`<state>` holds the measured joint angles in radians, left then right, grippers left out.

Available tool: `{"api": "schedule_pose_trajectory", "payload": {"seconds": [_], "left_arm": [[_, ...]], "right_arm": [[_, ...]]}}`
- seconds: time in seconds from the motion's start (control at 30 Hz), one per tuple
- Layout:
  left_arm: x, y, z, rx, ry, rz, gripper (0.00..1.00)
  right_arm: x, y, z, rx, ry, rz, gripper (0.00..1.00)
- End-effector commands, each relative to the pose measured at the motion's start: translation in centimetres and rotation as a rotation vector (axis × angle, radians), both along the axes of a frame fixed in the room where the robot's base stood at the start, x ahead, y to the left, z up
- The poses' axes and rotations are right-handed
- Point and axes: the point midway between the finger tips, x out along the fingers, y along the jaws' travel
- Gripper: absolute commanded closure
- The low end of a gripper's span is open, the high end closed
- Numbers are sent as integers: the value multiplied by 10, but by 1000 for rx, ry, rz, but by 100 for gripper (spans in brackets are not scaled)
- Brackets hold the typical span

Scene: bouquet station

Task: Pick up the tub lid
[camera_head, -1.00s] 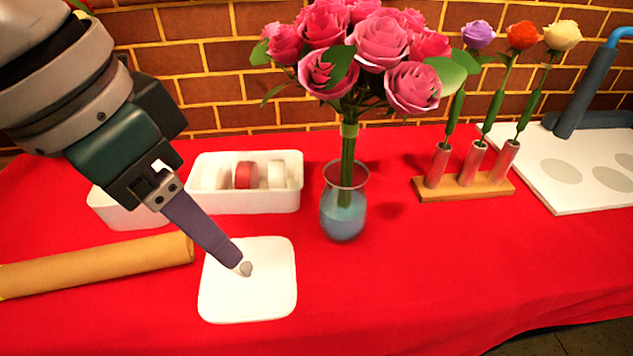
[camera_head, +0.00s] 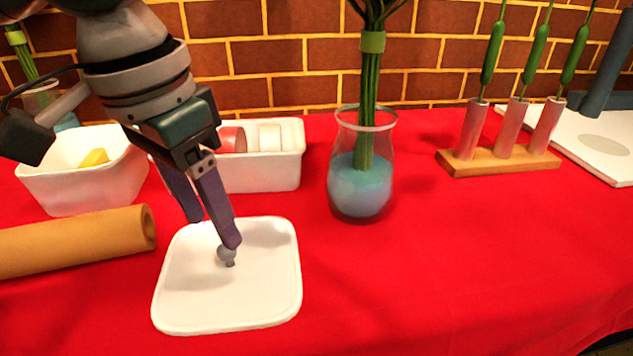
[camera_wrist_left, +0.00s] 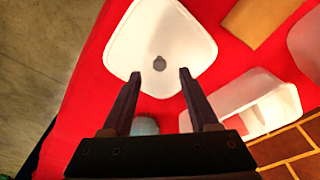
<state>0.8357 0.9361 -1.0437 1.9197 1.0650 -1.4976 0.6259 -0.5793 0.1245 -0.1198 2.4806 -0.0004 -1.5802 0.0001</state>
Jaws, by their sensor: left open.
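The white tub lid (camera_head: 265,290) lies flat on the red cloth, with a small grey knob (camera_head: 227,256) near its middle. The lid (camera_wrist_left: 180,32) and its knob (camera_wrist_left: 159,64) also show in the left wrist view. My left gripper (camera_head: 217,233) is open and empty, pointing down at the lid, its fingertips close to the knob. In the wrist view the knob lies ahead of the gap between the fingertips (camera_wrist_left: 160,74), not clearly between them. Whether a finger touches the lid cannot be told. My right gripper is not in view.
A white divided tray (camera_head: 270,178) with rolls stands behind the lid, a white tub (camera_head: 85,185) at left. A brown paper roll (camera_head: 75,243) lies left of the lid. A glass vase (camera_head: 360,185) stands right. The front-right cloth is clear.

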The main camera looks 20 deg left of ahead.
Motion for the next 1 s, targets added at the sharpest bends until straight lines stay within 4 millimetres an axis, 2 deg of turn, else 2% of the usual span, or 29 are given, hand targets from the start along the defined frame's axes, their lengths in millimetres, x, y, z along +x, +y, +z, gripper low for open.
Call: {"api": "schedule_pose_trajectory", "payload": {"seconds": [0.1, 0.23, 0.53, 1.0], "left_arm": [[4, -2, -24, 0, 1, 0, 40], [7, -3, -40, 0, 0, -1, 40], [8, -3, -44, 0, 0, -2, 40], [8, -3, -44, 0, -1, -2, 92]], "right_arm": [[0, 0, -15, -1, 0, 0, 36], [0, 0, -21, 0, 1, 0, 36], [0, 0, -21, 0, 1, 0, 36], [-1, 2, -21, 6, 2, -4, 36]]}}
